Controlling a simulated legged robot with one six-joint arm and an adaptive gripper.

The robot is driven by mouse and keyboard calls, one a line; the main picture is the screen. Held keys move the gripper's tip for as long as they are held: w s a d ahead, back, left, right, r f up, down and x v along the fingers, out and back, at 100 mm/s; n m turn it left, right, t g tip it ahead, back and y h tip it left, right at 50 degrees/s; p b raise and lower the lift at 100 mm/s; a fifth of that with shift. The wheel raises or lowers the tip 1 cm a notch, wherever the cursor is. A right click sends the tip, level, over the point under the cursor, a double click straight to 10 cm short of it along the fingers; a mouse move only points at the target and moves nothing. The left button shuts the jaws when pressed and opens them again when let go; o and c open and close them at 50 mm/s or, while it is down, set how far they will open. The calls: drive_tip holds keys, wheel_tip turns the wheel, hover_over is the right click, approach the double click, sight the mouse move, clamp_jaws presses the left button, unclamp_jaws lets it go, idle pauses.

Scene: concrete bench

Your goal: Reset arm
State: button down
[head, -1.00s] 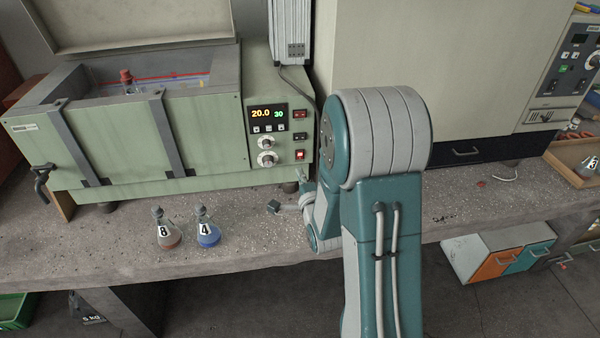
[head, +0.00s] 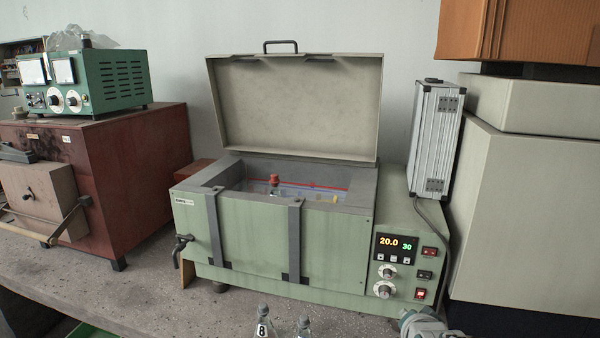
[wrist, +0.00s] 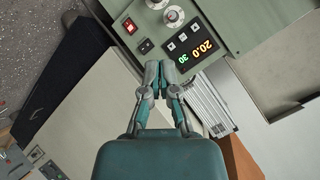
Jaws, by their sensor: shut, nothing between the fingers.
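My gripper (wrist: 163,75) shows in the wrist view with its fingertips close together, shut and empty. It lies in front of the green water bath's control panel (wrist: 190,40). In the head view only a small grey piece of my arm shows at the bottom edge, below the panel; the gripper itself cannot be made out there. The green bath (head: 270,240) stands on the bench with its lid (head: 295,105) raised. A red-capped flask (head: 274,182) is inside the bath.
Flask 8 (head: 263,328) and a second flask (head: 304,327) stand at the bottom edge, mostly cut off. A brown-red furnace (head: 100,180) carrying a green instrument (head: 95,80) is at left. A silver case (head: 436,140) stands upright on the bath's right end, beside a large beige cabinet (head: 520,200).

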drive_tip(key=s+a+r+n+g, duration=0.1)
drive_tip(key=s+a+n+g, duration=0.1)
drive_tip(key=s, duration=0.4)
drive_tip(key=s+a+r+n+g+y, duration=0.1)
drive_tip(key=s+a+r+n+g, duration=0.1)
drive_tip(key=s+n, duration=0.2)
drive_tip(key=s+a+r+n+g, duration=0.1)
drive_tip(key=s+n, duration=0.3)
drive_tip(key=s, duration=0.6)
drive_tip(key=shift+s+a+r+g, duration=0.2)
drive_tip(key=shift+a+g, duration=0.2)
drive_tip(key=shift+g, duration=0.2)
